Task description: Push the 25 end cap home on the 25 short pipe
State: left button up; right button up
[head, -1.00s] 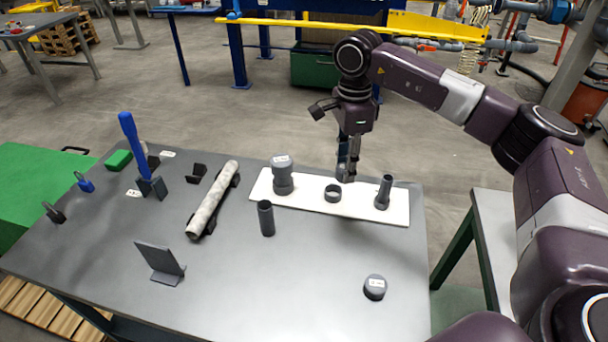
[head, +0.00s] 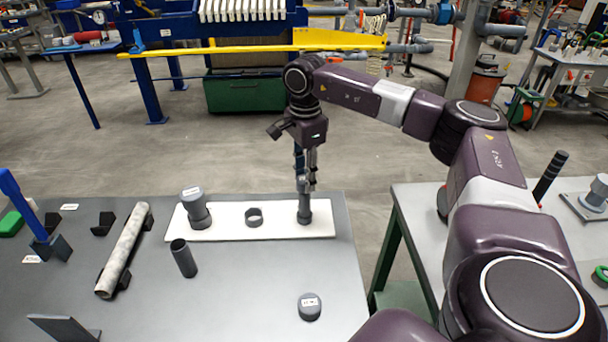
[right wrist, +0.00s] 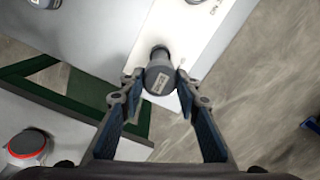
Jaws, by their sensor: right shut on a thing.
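The 25 end cap (right wrist: 158,82) is a dark grey round piece with a pale label, lying between my right fingertips in the right wrist view. A narrower grey part, apparently the 25 short pipe (right wrist: 160,53), shows beyond it, in line with it. In the head view my right gripper (head: 305,186) points down, shut on the cap at the right end of the white board (head: 235,233). A wider grey foot (head: 304,217) shows below the fingers. The fingers hide most of the cap there, and how deep it sits cannot be told. My left gripper is not in view.
A capped thick pipe (head: 196,212) and an empty ring (head: 254,217) stand left on the board. A loose pipe (head: 183,259) and a labelled cap (head: 310,307) stand nearer on the table. A mottled tube (head: 123,254) lies further left.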

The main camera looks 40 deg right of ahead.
notch_tip(320, 180, down, 2)
jog(key=shift+f+b, duration=0.1)
jog(key=shift+b, duration=0.5)
pick_arm(q)
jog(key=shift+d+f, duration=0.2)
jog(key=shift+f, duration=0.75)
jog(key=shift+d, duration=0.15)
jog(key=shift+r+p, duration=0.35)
jog(key=shift+p, duration=0.05)
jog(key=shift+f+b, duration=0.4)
pick_arm(e)
jog(key=shift+f, duration=0.65)
jog(key=o, duration=0.8)
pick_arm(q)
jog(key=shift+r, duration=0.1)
pick_arm(e)
jog(key=shift+r, duration=0.1)
